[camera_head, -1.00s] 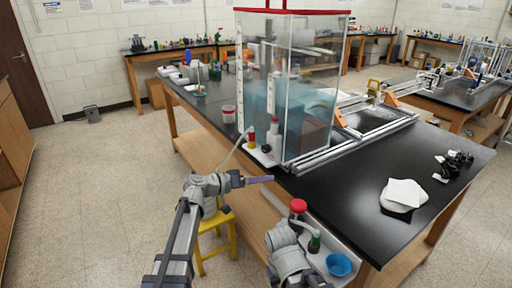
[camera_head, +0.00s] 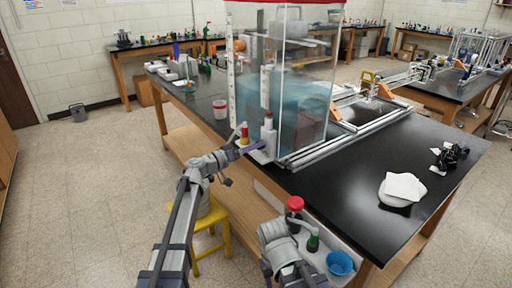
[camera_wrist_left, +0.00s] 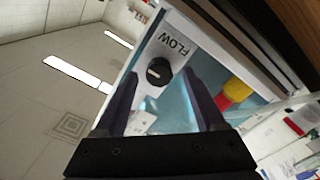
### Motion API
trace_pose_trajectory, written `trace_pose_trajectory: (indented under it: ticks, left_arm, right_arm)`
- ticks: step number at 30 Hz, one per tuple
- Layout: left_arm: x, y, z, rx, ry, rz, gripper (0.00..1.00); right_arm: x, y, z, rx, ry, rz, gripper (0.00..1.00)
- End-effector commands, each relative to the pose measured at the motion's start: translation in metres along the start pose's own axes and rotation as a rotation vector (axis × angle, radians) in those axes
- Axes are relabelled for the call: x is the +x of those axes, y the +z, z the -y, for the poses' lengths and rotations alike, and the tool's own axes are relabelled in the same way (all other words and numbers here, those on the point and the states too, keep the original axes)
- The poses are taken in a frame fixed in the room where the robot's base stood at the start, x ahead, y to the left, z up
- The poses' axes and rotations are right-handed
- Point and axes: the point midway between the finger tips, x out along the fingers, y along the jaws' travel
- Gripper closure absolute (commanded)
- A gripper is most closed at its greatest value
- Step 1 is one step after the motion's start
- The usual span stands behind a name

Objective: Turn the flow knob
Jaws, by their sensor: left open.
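The flow knob (camera_wrist_left: 157,71) is round and black with a light pointer mark. It sits on a white panel (camera_wrist_left: 176,47) labelled FLOW in the left wrist view. My left gripper (camera_wrist_left: 160,76) is open, with one dark finger on each side of the knob in that picture; I cannot tell whether the fingers touch it. In the head view the left gripper (camera_head: 251,148) is at the near foot of the clear tank (camera_head: 300,90). The knob cannot be made out there.
A red-and-yellow bottle (camera_wrist_left: 234,93) stands close beside the left gripper. A red-capped bottle (camera_head: 295,204) and a blue bowl (camera_head: 339,263) are near my right arm. A yellow stool (camera_head: 211,240) stands below the left arm. The black bench top (camera_head: 345,180) has clear room.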

Motion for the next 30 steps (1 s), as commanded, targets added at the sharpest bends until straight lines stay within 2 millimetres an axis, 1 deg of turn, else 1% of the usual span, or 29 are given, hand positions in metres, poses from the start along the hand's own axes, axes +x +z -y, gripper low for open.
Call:
trace_pose_trajectory:
  ticks: [1,4,14,30]
  left_arm:
    - [0.0058,-0.0002,0.0003,0.000,0.001,0.001,0.29]
    - [0.0112,0.0001,-0.0001,0.000,0.000,0.001,0.29]
    - [0.0128,0.0004,-0.0003,0.000,0.000,0.000,0.30]
    - [0.0126,0.0004,-0.0003,0.000,0.000,0.000,0.90]
  right_arm:
    - [0.0000,0.0000,0.0000,0.000,0.000,0.000,0.50]
    - [0.0000,0.0000,0.0000,0.000,0.000,0.000,0.50]
    - [0.0000,0.0000,0.0000,0.000,0.000,0.000,0.50]
    - [0.0000,0.0000,0.0000,0.000,0.000,0.000,0.50]
